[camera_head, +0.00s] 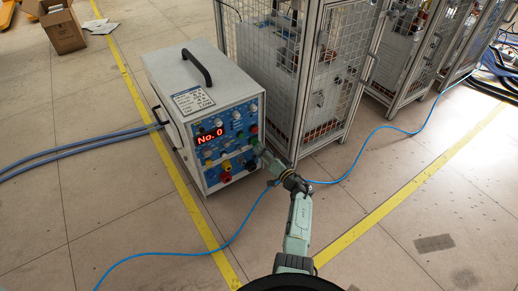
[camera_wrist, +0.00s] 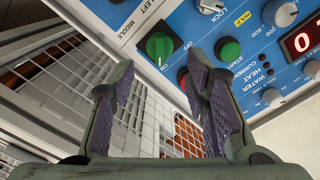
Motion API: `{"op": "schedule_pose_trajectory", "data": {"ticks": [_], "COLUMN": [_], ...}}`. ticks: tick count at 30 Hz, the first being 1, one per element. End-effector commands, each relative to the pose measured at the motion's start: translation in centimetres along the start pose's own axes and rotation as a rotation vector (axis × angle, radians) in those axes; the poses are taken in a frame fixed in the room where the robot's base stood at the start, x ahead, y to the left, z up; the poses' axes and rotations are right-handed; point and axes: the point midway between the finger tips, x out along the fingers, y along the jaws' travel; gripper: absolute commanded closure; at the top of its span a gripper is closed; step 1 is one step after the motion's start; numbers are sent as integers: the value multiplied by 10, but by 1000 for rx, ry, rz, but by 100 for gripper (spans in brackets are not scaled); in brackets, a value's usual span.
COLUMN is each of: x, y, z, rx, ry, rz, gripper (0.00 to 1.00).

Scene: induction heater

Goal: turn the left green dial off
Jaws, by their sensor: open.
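The green dial (camera_wrist: 159,46) is a round knob with a raised grip bar on the blue panel of the induction heater (camera_head: 203,117). Whether the fingers touch the dial is not clear. In the head view my gripper (camera_head: 264,153) is at the lower right of the panel and hides part of it.
A green button (camera_wrist: 228,49) and a red button (camera_wrist: 182,78) sit close to the dial. A red display (camera_head: 209,135) reads "No. 0". A wire-mesh cage (camera_head: 322,85) stands right of the heater. A blue cable (camera_head: 180,254) crosses the floor. The floor at front left is mostly clear.

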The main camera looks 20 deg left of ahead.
Motion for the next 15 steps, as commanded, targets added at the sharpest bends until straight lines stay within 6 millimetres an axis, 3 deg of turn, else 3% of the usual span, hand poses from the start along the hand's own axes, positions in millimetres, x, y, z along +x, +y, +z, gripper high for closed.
{"op": "schedule_pose_trajectory", "data": {"ticks": [6, 15], "x": [33, 48], "y": [4, 0], "z": [3, 0], "rx": [-2, 0], "ry": [0, 2], "rz": [-1, 1], "gripper": [58, 58]}}
